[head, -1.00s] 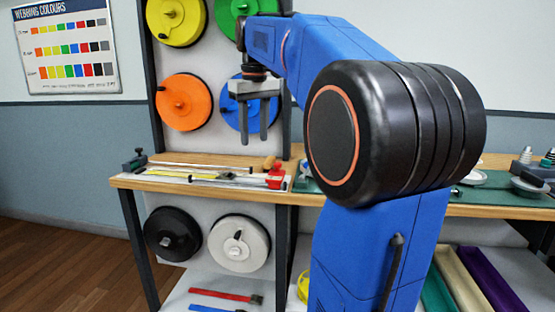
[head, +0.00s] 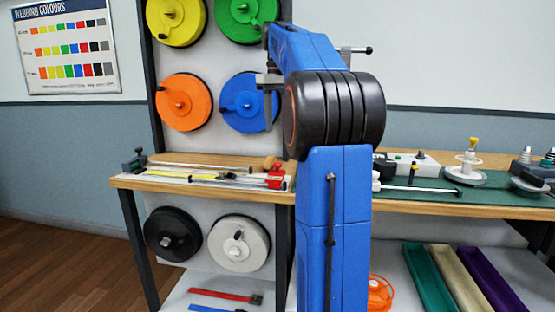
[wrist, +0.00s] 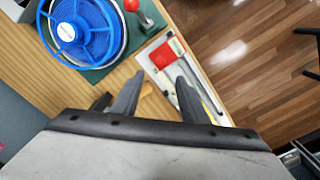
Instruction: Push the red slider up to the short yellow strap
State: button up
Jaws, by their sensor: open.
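The red slider (head: 276,176) sits at the right end of a pale board with a rail on the wooden bench. It also shows in the wrist view (wrist: 167,52), beyond my fingertips. A yellow strap (head: 178,173) lies along the board to the left of the slider. A small yellow piece shows in the wrist view (wrist: 208,107), partly behind my right finger. My gripper (head: 268,125) hangs above the bench, partly hidden by my arm in the head view. In the wrist view, its two fingers (wrist: 157,82) are apart, with nothing between them, clear of the slider.
A blue reel (wrist: 82,30) stands beside the board in the wrist view, with a red-knobbed lever near it. A dark clamp (head: 135,160) is at the bench's left end. Coloured reels hang on the panel behind. A green mat (head: 430,190) with fittings lies to the right.

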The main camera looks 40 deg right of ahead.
send_over(276, 174)
jog(key=w+d, duration=0.1)
jog(key=d, duration=0.1)
jog(key=f, duration=1.2)
jog(key=shift+a+f, duration=0.2)
jog(key=shift+f, duration=0.2)
grip_shut()
